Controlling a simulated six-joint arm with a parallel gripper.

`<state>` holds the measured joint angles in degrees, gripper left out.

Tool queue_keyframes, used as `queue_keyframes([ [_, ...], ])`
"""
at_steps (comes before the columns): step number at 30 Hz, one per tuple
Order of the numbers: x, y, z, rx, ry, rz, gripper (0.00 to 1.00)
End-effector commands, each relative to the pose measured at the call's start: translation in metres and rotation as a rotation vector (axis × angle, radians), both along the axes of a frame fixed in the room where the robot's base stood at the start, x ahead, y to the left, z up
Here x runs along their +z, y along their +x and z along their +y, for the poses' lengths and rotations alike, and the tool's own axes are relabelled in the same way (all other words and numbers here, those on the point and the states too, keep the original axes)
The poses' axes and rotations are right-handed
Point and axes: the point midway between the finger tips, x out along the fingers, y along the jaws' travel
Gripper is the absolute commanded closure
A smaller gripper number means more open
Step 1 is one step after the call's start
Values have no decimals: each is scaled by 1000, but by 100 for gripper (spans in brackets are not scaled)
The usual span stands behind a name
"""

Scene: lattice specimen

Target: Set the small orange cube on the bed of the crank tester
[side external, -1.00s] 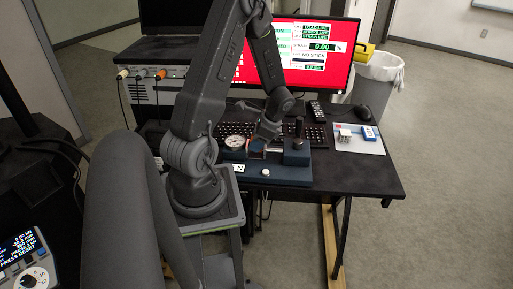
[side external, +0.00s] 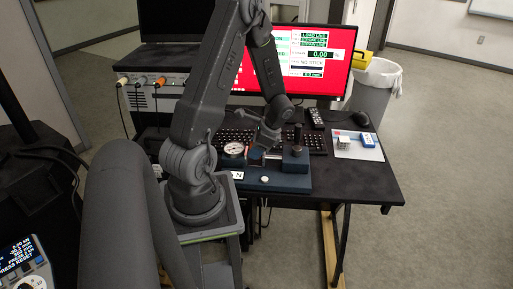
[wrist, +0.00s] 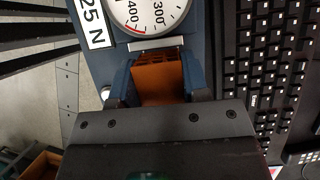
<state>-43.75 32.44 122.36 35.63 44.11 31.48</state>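The small orange cube (wrist: 158,84) shows in the wrist view with a row of dark lattice holes along its far edge. My gripper (wrist: 159,78) has a blue-grey finger on either side of it, and the cube fills the gap, so the gripper looks shut on it. In the side view my gripper (side external: 264,147) is low over the blue crank tester (side external: 285,178), between its round dial (side external: 234,150) and its dark upright post at the right. A silver plate (wrist: 155,43) lies just beyond the cube. The cube's underside is hidden, so I cannot tell whether it touches the bed.
A keyboard (side external: 318,141) lies close behind the tester. A white sheet (side external: 357,151) with a pale cube (side external: 344,143) and a blue block (side external: 367,140) is to the right. The monitor (side external: 335,68) stands behind. The desk's front right is clear.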

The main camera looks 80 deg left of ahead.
Motion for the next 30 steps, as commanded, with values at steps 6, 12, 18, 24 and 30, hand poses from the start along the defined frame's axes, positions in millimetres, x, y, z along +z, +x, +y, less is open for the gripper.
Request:
queue_keyframes([
  [6,-23,-3,-4,-25,-36,-70,39],
  [12,16,14,-9,-30,-35,-71,33],
  [18,56,30,-15,-31,-34,-71,33],
  [24,80,40,-18,-30,-35,-71,33],
  [30,101,50,-33,-21,-8,-119,33],
])
